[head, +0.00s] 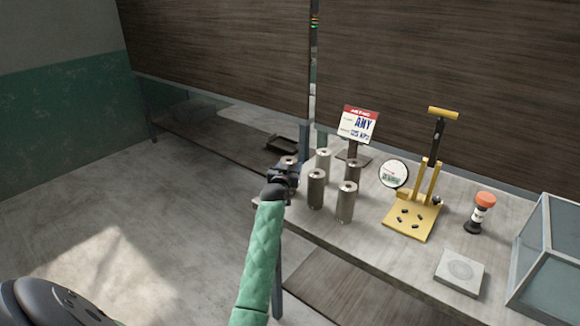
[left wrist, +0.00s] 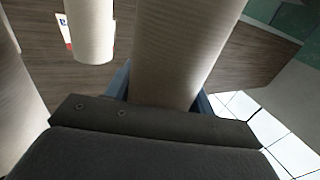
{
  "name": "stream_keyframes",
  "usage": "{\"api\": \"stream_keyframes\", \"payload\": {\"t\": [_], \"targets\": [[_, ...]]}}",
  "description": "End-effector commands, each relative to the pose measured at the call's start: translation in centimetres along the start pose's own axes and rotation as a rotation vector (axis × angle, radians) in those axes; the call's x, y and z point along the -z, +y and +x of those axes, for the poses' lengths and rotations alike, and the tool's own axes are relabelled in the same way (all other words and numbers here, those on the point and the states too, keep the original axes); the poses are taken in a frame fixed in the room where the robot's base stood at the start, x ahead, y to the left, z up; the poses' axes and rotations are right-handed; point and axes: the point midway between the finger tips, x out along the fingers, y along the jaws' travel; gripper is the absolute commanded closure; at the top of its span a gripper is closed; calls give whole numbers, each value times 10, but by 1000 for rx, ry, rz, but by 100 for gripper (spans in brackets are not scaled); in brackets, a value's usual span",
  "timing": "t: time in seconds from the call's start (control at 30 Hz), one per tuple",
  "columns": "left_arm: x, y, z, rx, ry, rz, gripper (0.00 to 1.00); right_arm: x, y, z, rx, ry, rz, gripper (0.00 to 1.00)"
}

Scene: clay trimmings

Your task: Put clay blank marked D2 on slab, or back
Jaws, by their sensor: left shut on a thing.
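My left gripper (head: 284,174) is shut on a beige clay blank, a tall cylinder whose top (head: 289,160) shows in the head view at the left end of the worktable. In the left wrist view the held clay blank (left wrist: 180,50) stands between the blue fingers of the left gripper (left wrist: 165,92). Several similar clay blanks stand upright just right of the gripper, one of them (head: 346,203) nearest the front. No D2 mark can be read. A pale square slab (head: 460,272) with a round mark lies bare near the table's front right. My right gripper is out of view.
A sign reading ANY (head: 358,125) stands behind the blanks. A round dial (head: 393,174), a yellow-handled press (head: 414,220) and an orange-topped tool (head: 480,213) stand between blanks and slab. A glass case (head: 550,255) closes the right. A dark tray (head: 283,145) lies behind.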

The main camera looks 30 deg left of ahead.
Motion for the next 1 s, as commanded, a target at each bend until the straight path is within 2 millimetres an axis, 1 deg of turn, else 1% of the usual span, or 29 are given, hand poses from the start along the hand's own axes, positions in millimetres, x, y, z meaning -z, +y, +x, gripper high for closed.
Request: {"api": "stream_keyframes", "payload": {"t": [0.13,0.43,0.47,0.5,0.57,0.9,1.0], "targets": [[-3,0,0,0,3,-1,88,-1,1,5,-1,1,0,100],[-6,0,0,0,2,-1,88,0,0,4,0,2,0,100],[-7,0,0,0,0,-1,42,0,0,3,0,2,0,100],[-6,0,0,0,0,-1,34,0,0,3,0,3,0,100],[-6,0,0,0,0,-1,24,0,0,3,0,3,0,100],[-4,0,-1,0,1,-1,24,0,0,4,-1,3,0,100],[-7,0,-10,0,1,0,24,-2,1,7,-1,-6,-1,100]]}}
